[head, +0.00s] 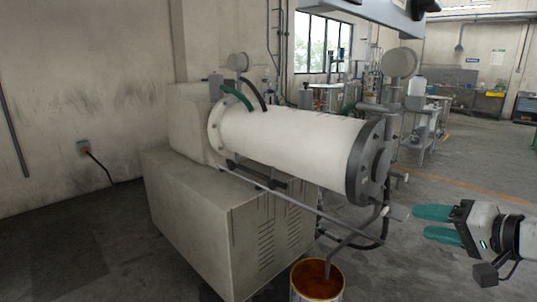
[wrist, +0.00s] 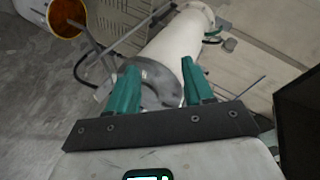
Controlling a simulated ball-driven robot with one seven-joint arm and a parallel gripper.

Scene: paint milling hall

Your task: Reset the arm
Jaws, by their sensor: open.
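My gripper (head: 436,223) reaches in from the right edge of the head view. Its two green fingers are apart and nothing is between them. They point left toward the dark end flange (head: 366,165) of the white mill cylinder (head: 290,138), with a gap between. In the wrist view my gripper (wrist: 156,82) shows both green fingers spread, with the grey flange (wrist: 152,80) beyond them and the white cylinder (wrist: 180,38) behind it.
A bucket with orange paint (head: 317,280) stands on the floor under the outlet pipe; it also shows in the wrist view (wrist: 66,16). The mill sits on a beige cabinet (head: 225,225). A thin rod (head: 300,205) runs along the cylinder. Open floor (head: 450,170) lies at the right.

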